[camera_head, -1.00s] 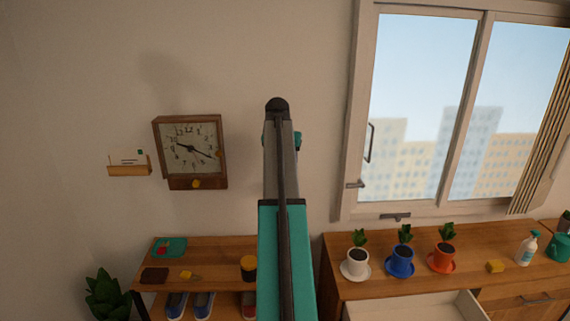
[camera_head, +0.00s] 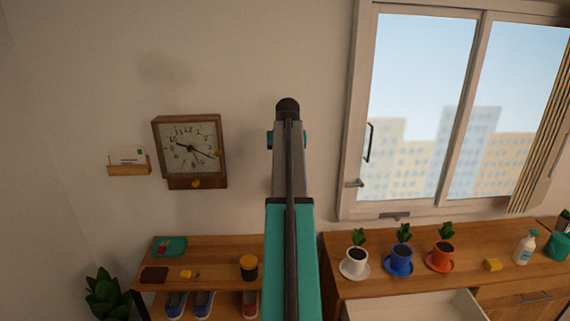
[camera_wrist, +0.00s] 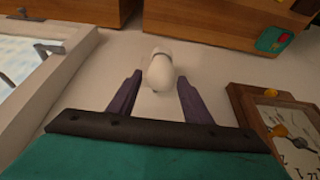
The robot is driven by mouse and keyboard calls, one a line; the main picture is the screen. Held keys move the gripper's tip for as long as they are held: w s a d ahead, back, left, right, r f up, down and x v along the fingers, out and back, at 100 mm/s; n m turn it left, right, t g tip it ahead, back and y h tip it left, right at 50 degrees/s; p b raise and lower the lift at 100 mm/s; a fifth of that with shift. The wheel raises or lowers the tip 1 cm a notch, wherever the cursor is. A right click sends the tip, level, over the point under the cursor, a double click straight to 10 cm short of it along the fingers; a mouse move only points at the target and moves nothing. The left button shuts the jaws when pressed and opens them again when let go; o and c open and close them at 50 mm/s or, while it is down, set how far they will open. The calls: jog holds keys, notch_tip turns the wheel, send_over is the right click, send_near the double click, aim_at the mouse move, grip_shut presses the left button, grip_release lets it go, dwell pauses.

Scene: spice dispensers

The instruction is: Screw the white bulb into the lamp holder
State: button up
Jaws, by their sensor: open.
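A white bulb (camera_wrist: 160,73) shows in the wrist view, its rounded end toward the camera. A pale collar (camera_wrist: 162,51), perhaps the lamp holder, is at its far end against the wall. How far the bulb is seated cannot be told. My gripper (camera_wrist: 160,86) is open, with one dark finger on each side of the bulb and visible gaps between. In the head view my arm hides the bulb and holder, and my fingers do not show.
A wall clock (camera_head: 190,150) and a small card shelf (camera_head: 129,170) are left of my arm. A window (camera_head: 420,100) is to the right. Below are a wooden shelf (camera_head: 215,250) and a cabinet top (camera_head: 345,288) with several potted plants and an open drawer (camera_head: 420,306).

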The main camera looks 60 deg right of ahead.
jog(key=shift+s+d+n+t+y, duration=0.1)
jog(key=shift+n+t+y, duration=0.35)
jog(key=shift+n, duration=1.05)
jog(key=shift+s+d+n+t+y, duration=0.1)
jog(key=shift+n+t+y, duration=0.3)
jog(key=shift+n, duration=1.1)
jog(key=shift+a, duration=0.1)
jog(key=c, duration=1)
